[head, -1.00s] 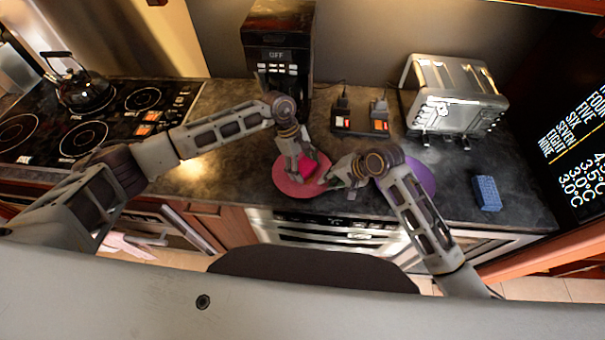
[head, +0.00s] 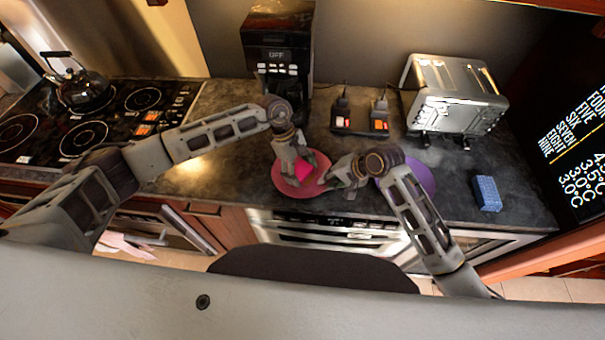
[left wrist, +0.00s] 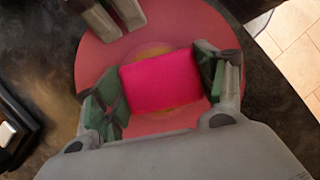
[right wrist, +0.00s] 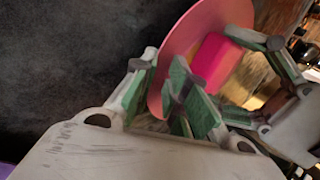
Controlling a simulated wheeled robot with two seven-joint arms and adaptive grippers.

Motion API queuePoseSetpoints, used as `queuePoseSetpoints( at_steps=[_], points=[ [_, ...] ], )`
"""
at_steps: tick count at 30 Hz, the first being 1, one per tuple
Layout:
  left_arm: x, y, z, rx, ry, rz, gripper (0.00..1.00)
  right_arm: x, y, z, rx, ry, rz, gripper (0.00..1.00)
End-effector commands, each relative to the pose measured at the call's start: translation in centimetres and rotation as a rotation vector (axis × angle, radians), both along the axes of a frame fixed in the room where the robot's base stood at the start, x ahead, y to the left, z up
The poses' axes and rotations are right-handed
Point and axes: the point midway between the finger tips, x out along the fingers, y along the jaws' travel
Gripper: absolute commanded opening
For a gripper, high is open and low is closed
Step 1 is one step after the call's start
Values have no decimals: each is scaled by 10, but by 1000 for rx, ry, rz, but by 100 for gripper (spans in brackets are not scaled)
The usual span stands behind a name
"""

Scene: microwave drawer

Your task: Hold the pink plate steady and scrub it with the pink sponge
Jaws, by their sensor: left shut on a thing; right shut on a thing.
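The pink plate (head: 284,187) lies on the dark counter near its front edge. The bright pink sponge (left wrist: 162,82) sits between the fingers of my left gripper (left wrist: 160,88), which is shut on it over the plate's middle. In the head view the sponge (head: 305,167) is partly covered by the left gripper (head: 300,172). My right gripper (head: 326,182) is at the plate's right edge. In the right wrist view the plate's rim (right wrist: 165,75) runs down between the fingers of the right gripper (right wrist: 160,105), which is shut on it.
A purple plate (head: 420,178) lies partly under my right arm. A blue sponge (head: 487,193) lies at the right. A coffee maker (head: 278,50), a toaster (head: 453,95) and small black devices (head: 360,122) stand behind. A stove with a kettle (head: 80,85) is at the left.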

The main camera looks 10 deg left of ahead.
Motion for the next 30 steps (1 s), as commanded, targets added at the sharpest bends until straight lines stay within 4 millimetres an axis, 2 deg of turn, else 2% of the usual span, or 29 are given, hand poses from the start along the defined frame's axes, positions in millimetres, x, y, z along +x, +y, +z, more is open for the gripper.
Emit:
queuePoseSetpoints(
  at_steps=[15,30],
  points=[
    [15,-8,-4,1,-2,2,52,-1,1,-1,0,2,3,0],
    [13,-6,-5,1,-4,3,52,-3,3,-1,3,4,6,0]
  ],
)
